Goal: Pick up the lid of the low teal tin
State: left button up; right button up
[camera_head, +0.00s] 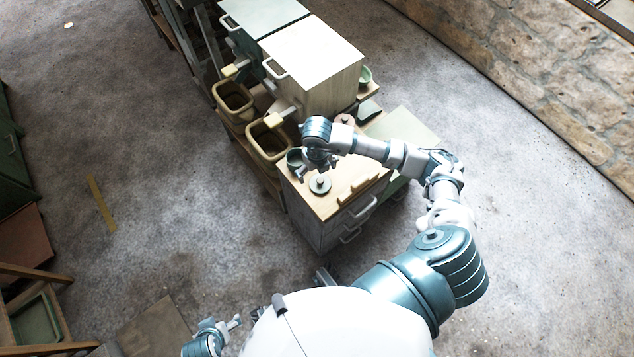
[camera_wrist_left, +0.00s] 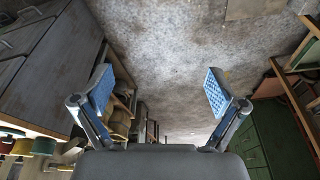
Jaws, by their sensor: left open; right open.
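A round grey lid-like disc with a small knob (camera_head: 320,185) lies on the wooden top of a low cabinet in the head view. A small round teal tin (camera_head: 294,158) stands just behind it to the left, partly hidden by my right gripper. My right gripper (camera_head: 318,170) is open and points down above the cabinet top, just behind the disc; I cannot tell its exact height. My left gripper (camera_head: 236,323) is low at the bottom left, away from the cabinet. In the left wrist view it is open and empty, with blue finger pads (camera_wrist_left: 158,90).
The floor to the left is mostly clear.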

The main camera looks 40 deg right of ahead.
aim_at(320, 179)
jog(key=shift+d+f, duration=0.25)
jog(key=shift+f, duration=0.25)
jog(key=shift+d+f, duration=0.2)
jog(key=shift+f, duration=0.25)
jog(key=f, duration=0.1)
jog(key=f+b, duration=0.1)
jog(key=f, duration=0.2)
jog(key=shift+s+f, duration=0.25)
jog(key=shift+f, duration=0.05)
jog(key=shift+a+f, duration=0.2)
jog(key=shift+c, duration=0.5)
jog(key=shift+d, duration=0.3)
jog(key=c, duration=0.7)
pick_arm(q)
jog(key=w+d+t, duration=0.3)
jog(key=w, duration=0.3)
jog(key=shift+r+h, duration=0.35)
jog(key=shift+h, duration=0.05)
pick_arm(e)
jog(key=shift+d, duration=0.1)
jog(key=shift+c, duration=0.5)
pick_arm(q)
jog(key=shift+w+a, duration=0.1)
jog(key=shift+a, duration=0.05)
